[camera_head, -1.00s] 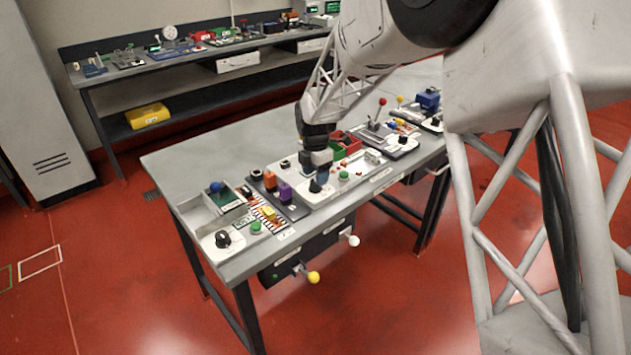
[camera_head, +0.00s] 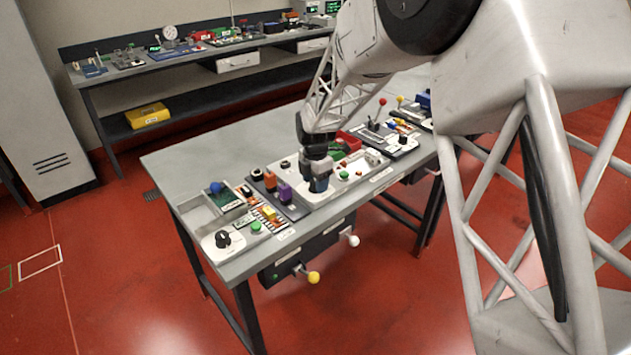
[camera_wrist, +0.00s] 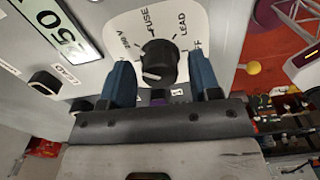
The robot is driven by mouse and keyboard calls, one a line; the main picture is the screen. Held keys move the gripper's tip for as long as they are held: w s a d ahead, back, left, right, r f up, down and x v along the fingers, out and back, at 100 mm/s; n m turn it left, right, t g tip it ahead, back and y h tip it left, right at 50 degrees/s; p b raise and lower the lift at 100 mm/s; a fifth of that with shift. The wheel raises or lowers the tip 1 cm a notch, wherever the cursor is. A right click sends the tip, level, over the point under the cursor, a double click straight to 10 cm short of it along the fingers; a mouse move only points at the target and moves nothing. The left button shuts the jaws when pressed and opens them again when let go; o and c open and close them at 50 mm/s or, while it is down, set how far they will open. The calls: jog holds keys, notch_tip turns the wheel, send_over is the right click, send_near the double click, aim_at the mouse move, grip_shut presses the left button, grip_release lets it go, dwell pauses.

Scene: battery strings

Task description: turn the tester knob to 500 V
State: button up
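The black tester knob (camera_wrist: 158,60) sits on a white dial plate (camera_wrist: 183,20) in the wrist view. My gripper (camera_wrist: 161,66) is open, with one blue finger on each side of the knob and small gaps visible. In the head view, my gripper (camera_head: 319,183) is low over the white tester panel (camera_head: 325,198) and hides the knob.
In the head view, a dark module with orange and purple blocks (camera_head: 284,192) stands left of my gripper; a green button (camera_head: 343,174) is at right.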

jog(key=c, duration=0.7)
jog(key=n, duration=0.3)
jog(key=shift+n, duration=1.4)
jog(key=shift+n, duration=0.9)
jog(key=o, duration=0.8)
jog(key=shift+c, duration=0.2)
